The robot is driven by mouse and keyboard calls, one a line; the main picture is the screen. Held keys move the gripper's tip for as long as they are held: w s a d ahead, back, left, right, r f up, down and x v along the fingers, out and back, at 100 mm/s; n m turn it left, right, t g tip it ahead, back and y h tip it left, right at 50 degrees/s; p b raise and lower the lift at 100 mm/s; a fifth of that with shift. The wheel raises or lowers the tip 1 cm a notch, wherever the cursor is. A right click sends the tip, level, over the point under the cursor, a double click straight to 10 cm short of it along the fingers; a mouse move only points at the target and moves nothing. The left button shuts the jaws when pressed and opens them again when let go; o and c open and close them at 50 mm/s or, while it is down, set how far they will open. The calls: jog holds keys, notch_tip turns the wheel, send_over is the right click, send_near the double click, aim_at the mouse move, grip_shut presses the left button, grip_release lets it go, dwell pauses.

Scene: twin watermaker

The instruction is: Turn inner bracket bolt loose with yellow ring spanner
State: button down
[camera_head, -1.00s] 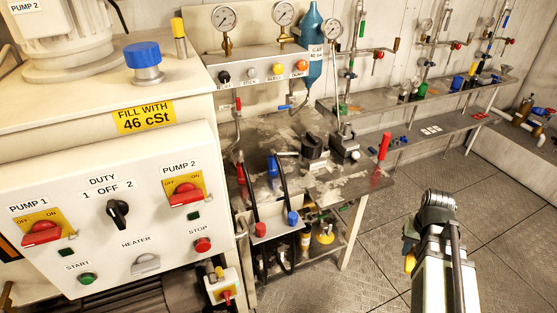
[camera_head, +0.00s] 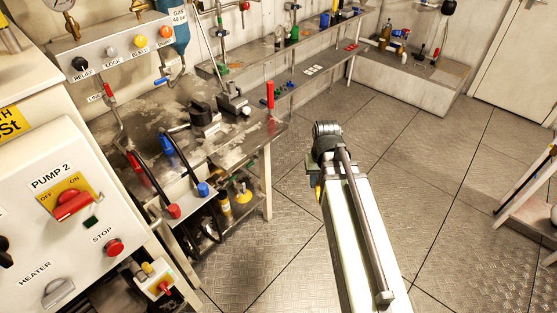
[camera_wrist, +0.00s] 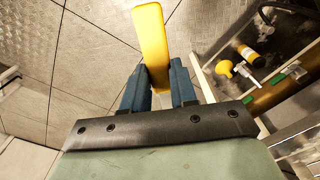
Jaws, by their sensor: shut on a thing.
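My gripper (camera_wrist: 160,88) shows in the wrist view with its two dark blue fingers shut on a yellow bar-like tool, the yellow spanner (camera_wrist: 150,38). The spanner points away from the fingers over the floor; its ring end is not clearly visible. In the head view my arm reaches out over the open floor, and a small yellow bit of the spanner (camera_head: 318,192) shows at its left side. The rest of the gripper is hidden behind the arm. I cannot make out the inner bracket bolt in either view.
A steel workbench (camera_head: 232,150) with a red-handled lever (camera_head: 270,94) stands left of my arm. A control panel (camera_head: 75,235) fills the lower left. A shelf (camera_head: 300,78) runs along the back wall.

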jog(key=w+a+r+m, duration=0.1)
jog(key=w+r, duration=0.3)
jog(key=r, duration=0.3)
jog(key=w+r+m, duration=0.2)
jog(key=w+r, duration=0.2)
jog(key=r, duration=0.3)
jog(key=w+a+r+n, duration=0.1)
jog(key=w+a+r, duration=0.1)
jog(key=a+r, duration=0.4)
jog(key=s+a+f+n, duration=0.1)
jog(key=s+a+f, duration=0.2)
jog(key=a, duration=0.8)
jog(key=s+a+f+n, duration=0.2)
jog(key=a+f, duration=0.4)
jog(key=a, duration=0.6)
jog(key=s+a+f+n, duration=0.2)
jog(key=s+a+f, duration=0.2)
jog(key=a, duration=0.8)
jog(key=shift+s+a+f, duration=0.15)
jog(key=shift+s+f, duration=0.05)
jog(key=shift+f, duration=0.35)
jog(key=shift+f, duration=1.2)
